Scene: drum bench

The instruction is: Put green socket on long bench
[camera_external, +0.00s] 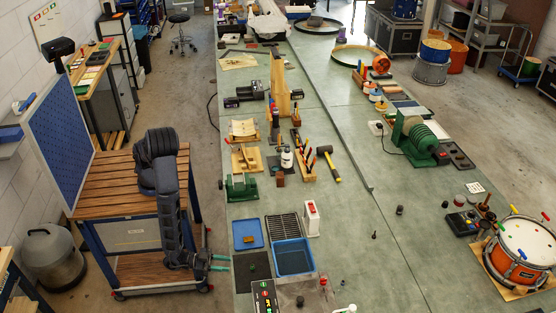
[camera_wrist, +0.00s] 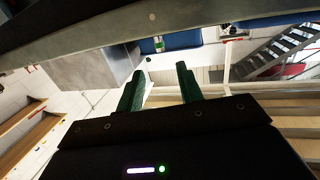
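The long bench (camera_external: 420,235) has a grey-green top and runs away from the camera in the external view. My gripper (camera_external: 219,263) hangs low beside the bench's left edge. Its two green fingers also show in the wrist view (camera_wrist: 159,80), apart with nothing between them. I cannot surely pick out the green socket. A dark case (camera_external: 264,298) at the bench's near end holds small coloured pieces, some green, too small to tell. A small green and white thing (camera_wrist: 158,45) shows beyond the fingers in the wrist view; I cannot tell what it is.
Near the bench's left edge are a blue tray (camera_external: 248,235), a blue bin (camera_external: 294,258), a dark mat (camera_external: 251,270) and a white-red box (camera_external: 311,218). An orange drum (camera_external: 520,253) stands at the right. The middle near bench is mostly clear. A wooden cart (camera_external: 115,185) stands at the left.

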